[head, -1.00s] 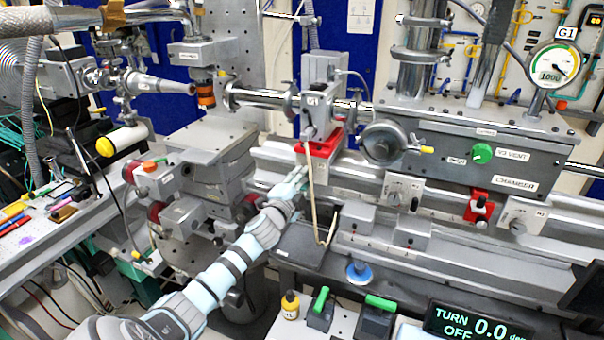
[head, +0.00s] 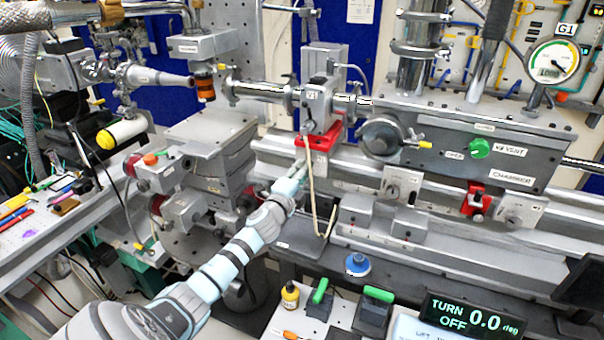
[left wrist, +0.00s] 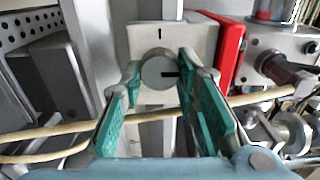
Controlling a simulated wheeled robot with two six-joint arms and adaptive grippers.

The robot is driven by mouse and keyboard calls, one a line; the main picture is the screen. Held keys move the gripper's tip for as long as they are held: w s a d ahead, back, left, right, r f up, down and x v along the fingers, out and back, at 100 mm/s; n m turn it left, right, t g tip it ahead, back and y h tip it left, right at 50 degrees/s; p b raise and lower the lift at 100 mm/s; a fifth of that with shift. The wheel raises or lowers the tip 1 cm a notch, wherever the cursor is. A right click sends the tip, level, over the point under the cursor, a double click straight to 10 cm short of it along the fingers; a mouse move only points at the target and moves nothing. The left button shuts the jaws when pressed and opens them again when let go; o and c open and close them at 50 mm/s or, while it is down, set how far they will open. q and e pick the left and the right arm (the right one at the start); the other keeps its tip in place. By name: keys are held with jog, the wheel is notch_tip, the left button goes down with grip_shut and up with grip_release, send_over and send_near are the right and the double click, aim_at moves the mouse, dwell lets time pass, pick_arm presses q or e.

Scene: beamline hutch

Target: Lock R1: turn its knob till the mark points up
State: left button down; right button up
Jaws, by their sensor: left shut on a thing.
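In the left wrist view the round grey knob (left wrist: 155,74) sits on a pale plate (left wrist: 195,38). A black line on the knob points to the right of that view, towards the red bracket (left wrist: 226,58); a separate black tick on the plate lies above the knob. The teal fingers of my left gripper (left wrist: 158,98) are shut on the knob, one on each side. In the head view my left gripper (head: 298,178) reaches in just below the red bracket (head: 319,142) and hides the knob. My right gripper is out of view.
A beige cable (head: 312,200) hangs close beside the gripper and crosses behind the fingers in the wrist view. More knob plates (head: 402,186) line the rail to the right. A display (head: 472,318) reads TURN OFF 0.0 deg.

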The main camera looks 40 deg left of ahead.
pick_arm(q)
jog(key=c, duration=1.2)
grip_release()
jog(key=shift+f, duration=0.1)
jog(key=shift+c, duration=0.2)
jog(key=shift+s, duration=0.1)
jog(key=v, duration=1.2)
